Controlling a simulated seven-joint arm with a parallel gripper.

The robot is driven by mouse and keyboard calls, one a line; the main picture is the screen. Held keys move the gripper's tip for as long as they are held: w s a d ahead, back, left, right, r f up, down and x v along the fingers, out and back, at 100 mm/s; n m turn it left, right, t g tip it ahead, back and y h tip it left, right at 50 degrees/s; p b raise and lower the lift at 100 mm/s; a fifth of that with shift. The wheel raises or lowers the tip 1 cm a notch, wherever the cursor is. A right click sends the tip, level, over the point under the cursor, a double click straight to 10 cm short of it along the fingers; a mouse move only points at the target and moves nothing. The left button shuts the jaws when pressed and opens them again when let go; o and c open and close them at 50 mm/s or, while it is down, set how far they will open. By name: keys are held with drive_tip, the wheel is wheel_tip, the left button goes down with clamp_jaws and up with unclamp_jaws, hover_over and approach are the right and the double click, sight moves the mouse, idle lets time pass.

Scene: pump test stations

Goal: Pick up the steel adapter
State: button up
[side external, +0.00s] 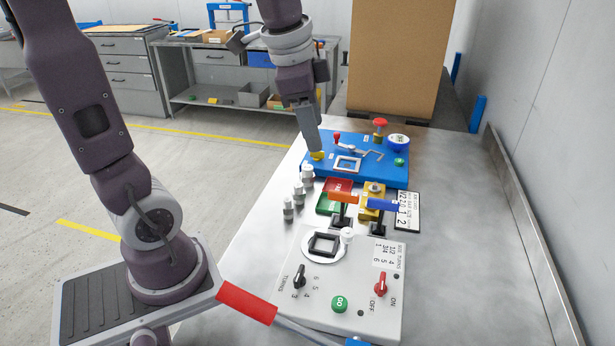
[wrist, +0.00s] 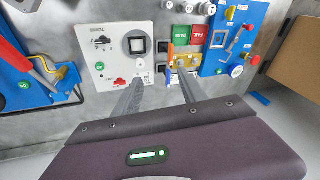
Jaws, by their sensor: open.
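Several small pale grey, stepped round fittings stand in a row along the table's left edge in the side view: a far one (side external: 307,173), a middle one (side external: 299,191) and a near one (side external: 288,208). Another whitish fitting (side external: 347,236) is at the square socket of the white panel (side external: 330,322). I cannot tell which is the steel adapter. My gripper (side external: 314,146) is above the left part of the blue board (side external: 390,178), pointing down. In the wrist view my gripper (wrist: 158,86) has its two fingers apart with nothing between them.
A green and red pad pair (side external: 340,186), a yellow block (side external: 370,203) with orange and blue levers, and a label card (side external: 407,212) lie between the panel and board. A large cardboard box (side external: 400,60) stands behind. The table's right side is bare.

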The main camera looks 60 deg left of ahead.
drive_tip(key=w+a+f+m+g, duration=0.2)
drive_tip(key=w+a+f+m, duration=0.4)
drive_tip(key=w+a, duration=0.4)
drive_tip(key=m+g+h, duration=0.1)
drive_tip(key=m, duration=0.4)
hover_over(307, 167)
drive_tip(key=f, duration=1.4)
drive_tip(key=shift+s+d+f, duration=0.15)
drive_tip(key=shift+d+f, duration=0.05)
drive_tip(key=shift+f, duration=0.15)
drive_tip(key=f, duration=0.7)
drive_tip(key=shift+w+a+f, duration=0.1)
drive_tip(key=shift+w+f, duration=0.05)
drive_tip(key=shift+w, duration=0.05)
clamp_jaws()
